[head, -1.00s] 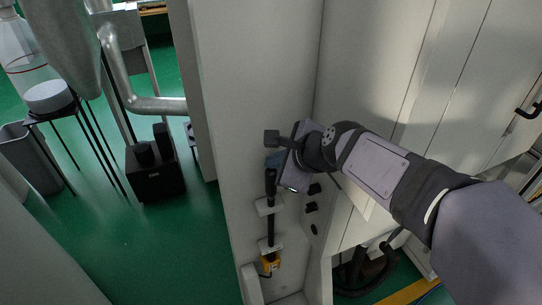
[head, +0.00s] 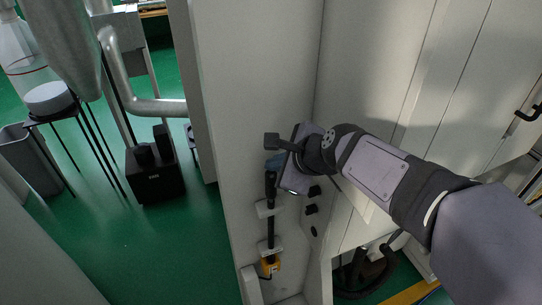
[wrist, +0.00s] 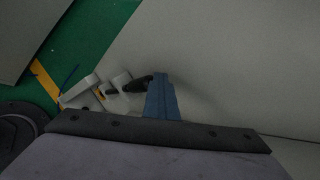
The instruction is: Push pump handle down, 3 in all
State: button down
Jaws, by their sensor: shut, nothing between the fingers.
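The pump (head: 270,232) stands upright against the pale wall panel, a black rod held by two white brackets with a yellow part at its foot. Its black handle (head: 270,184) is at the top. My gripper (head: 274,162) has blue fingers, shut and empty, right above the top of the handle. In the wrist view, the blue fingers (wrist: 162,98) point at the wall, and the black handle (wrist: 138,83) shows just left of them. I cannot tell whether the fingertips touch the handle.
Black knobs (head: 311,209) stick out of the panel right of the pump. A tall pale panel edge (head: 212,120) stands to the left. Green floor (head: 190,245) lies beyond, with a black box (head: 155,183) on it. White cabinet doors (head: 450,100) are behind my arm.

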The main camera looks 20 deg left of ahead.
jog(key=shift+r+p, duration=2.65)
jog(key=shift+r, duration=0.15)
notch_tip(320, 180, up, 5)
jog(key=p, duration=0.5)
